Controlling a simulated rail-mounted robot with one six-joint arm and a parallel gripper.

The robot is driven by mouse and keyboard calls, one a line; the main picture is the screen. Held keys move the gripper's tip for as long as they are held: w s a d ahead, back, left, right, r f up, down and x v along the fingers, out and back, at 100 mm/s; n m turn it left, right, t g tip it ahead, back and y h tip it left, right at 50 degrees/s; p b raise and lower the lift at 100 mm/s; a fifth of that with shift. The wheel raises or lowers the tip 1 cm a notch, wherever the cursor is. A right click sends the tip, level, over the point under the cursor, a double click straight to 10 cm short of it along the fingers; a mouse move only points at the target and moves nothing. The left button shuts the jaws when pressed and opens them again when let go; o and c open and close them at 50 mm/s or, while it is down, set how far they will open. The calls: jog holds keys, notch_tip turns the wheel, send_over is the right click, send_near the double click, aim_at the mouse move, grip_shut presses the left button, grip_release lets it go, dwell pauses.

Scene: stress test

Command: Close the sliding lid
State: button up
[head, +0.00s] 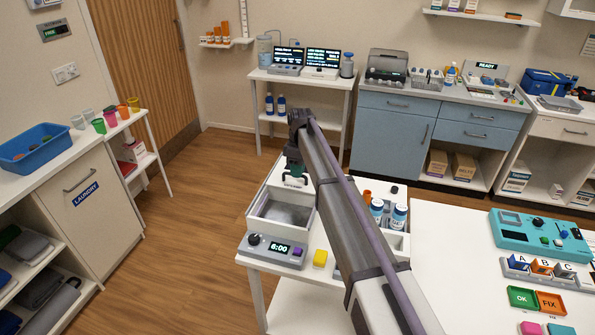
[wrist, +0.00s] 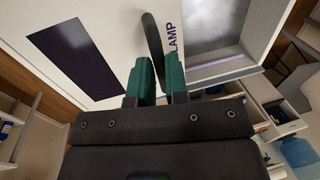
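The sliding lid (wrist: 110,18) is a pale panel with a dark rectangle and partly hidden lettering ending in "LAMP", seen close up in the wrist view. Its black bar handle (wrist: 151,38) stands up from it. In the head view the handle (head: 294,179) shows at the back of the white box (head: 249,214), whose front opening shows a grey interior. My gripper (wrist: 160,75) has its green fingers on either side of the near end of the handle, with a narrow gap between them. I cannot tell if they press on it. In the head view my gripper (head: 293,167) is just above the handle.
A grey control panel (head: 272,250) reading 6:00 sits in front of the box.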

grip_shut()
jog(key=shift+s, duration=0.15)
jog(key=s+a, duration=0.3)
jog(key=s, duration=1.2)
jog(key=shift+a, duration=0.2)
jog(key=o, duration=0.5)
grip_release()
notch_tip(320, 180, up, 10)
jog(key=w+p, duration=0.2)
jog(key=p, duration=0.8)
jog(key=shift+d+r, duration=0.2)
jog(key=shift+r, duration=0.05)
